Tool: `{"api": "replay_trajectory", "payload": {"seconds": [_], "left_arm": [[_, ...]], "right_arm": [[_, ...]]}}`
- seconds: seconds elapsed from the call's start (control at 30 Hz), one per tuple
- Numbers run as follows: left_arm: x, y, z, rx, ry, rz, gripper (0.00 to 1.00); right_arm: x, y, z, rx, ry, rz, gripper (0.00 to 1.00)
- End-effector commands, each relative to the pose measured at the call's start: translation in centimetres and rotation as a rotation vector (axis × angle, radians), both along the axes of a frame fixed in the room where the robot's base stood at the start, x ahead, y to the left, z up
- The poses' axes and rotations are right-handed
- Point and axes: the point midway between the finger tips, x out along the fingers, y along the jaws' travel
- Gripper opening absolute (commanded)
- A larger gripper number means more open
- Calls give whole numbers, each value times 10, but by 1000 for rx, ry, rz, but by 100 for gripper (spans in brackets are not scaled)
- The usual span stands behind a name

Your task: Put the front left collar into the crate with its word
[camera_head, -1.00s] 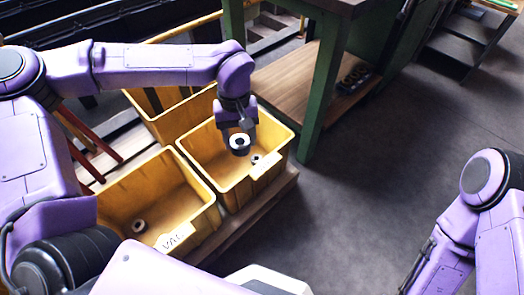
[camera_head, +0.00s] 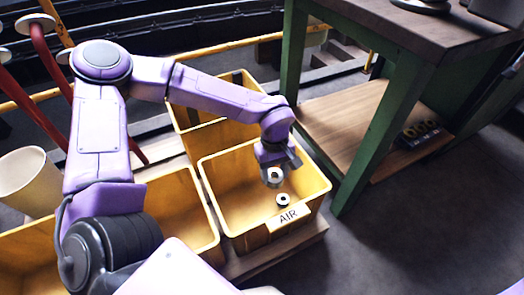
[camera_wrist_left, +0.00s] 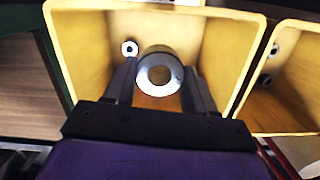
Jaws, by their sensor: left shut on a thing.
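My left gripper (camera_head: 275,168) is shut on a grey ring-shaped collar (camera_head: 274,178). It holds the collar over the open yellow crate labelled AIR (camera_head: 240,232). In the left wrist view the collar (camera_wrist_left: 146,74) sits between the two fingers, its hole facing the camera. It looks much larger than a second, small collar (camera_wrist_left: 130,48) on the crate floor, so it is held above that floor. This second collar also shows in the head view (camera_head: 283,200), near the label. My right gripper is out of view.
Another yellow crate (camera_head: 207,250) stands directly left, and one (camera_head: 188,122) behind. A pale bucket (camera_head: 30,182) is at far left. A green-legged bench (camera_head: 385,130) with a wooden lower shelf (camera_head: 335,125) stands right of the AIR crate. Floor at right is clear.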

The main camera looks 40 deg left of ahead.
Motion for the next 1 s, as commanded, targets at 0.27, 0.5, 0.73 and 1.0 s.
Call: {"api": "replay_trajectory", "payload": {"seconds": [0.27, 0.5, 0.73, 1.0], "left_arm": [[-28, 41, -139, 0, 0, 472, 4], [-55, 66, -206, 0, -2, 815, 4], [-64, 72, -237, 0, 0, 909, 4], [-64, 72, -279, 0, 0, 909, 4]], "right_arm": [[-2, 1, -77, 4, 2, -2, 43], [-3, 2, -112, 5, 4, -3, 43], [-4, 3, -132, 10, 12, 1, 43], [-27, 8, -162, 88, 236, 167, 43]]}}
